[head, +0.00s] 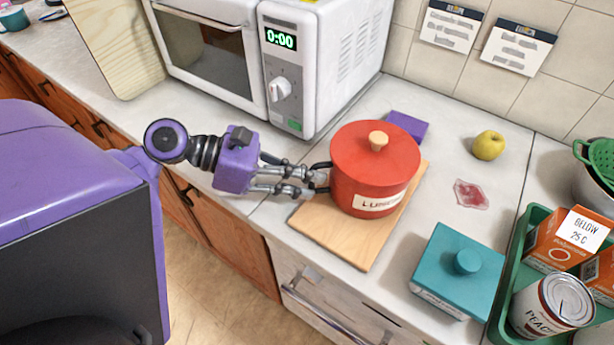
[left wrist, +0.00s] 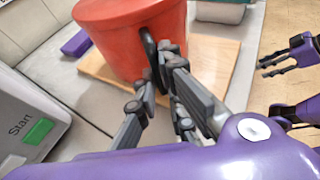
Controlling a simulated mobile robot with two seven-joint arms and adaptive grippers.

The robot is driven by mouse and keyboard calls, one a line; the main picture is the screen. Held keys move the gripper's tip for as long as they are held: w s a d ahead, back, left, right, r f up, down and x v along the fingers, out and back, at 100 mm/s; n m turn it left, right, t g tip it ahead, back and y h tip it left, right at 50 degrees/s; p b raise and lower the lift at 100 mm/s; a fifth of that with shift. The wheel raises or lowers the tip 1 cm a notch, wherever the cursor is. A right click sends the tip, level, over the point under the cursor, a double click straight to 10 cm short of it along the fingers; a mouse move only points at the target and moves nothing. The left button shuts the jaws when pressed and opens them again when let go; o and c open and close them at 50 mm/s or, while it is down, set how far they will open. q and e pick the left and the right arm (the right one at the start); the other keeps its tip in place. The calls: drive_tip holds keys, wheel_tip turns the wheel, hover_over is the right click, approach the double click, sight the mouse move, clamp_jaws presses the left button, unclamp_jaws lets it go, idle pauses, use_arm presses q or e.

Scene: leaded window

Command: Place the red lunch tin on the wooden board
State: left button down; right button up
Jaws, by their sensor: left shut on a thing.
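The red lunch tin (head: 350,185) is round, with a lid, a pale wooden knob and a label on its front. It is upright over the wooden board (head: 350,245); I cannot tell whether its base touches the wood. My left gripper (head: 317,178) is shut on the tin's dark side handle. In the left wrist view the fingers close around that handle (left wrist: 150,55), with the tin (left wrist: 125,45) and the board (left wrist: 215,60) beyond. My right gripper (left wrist: 275,65) shows at the right of the left wrist view, its fingers apart and empty.
A white microwave (head: 325,60) stands behind to the left. A purple block (head: 408,125) is close behind the tin. A teal box (head: 455,270), a yellow apple (head: 488,145) and a pinkish patch (head: 471,194) lie right. A green tray (head: 502,325) holds cartons and a can.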

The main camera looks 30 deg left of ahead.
drive_tip(key=shift+s, duration=0.2)
use_arm(q)
drive_tip(key=c, duration=1.9)
unclamp_jaws()
drive_tip(key=shift+f, duration=0.1)
drive_tip(key=shift+o, duration=0.2)
use_arm(e)
drive_tip(key=shift+s+d+f, duration=0.1)
drive_tip(key=shift+s+f, duration=0.1)
drive_tip(key=shift+s, duration=0.3)
use_arm(q)
drive_tip(key=v, duration=1.2)
drive_tip(key=shift+p, duration=0.35)
use_arm(e)
drive_tip(key=shift+w+r, duration=0.1)
drive_tip(key=shift+r, duration=0.15)
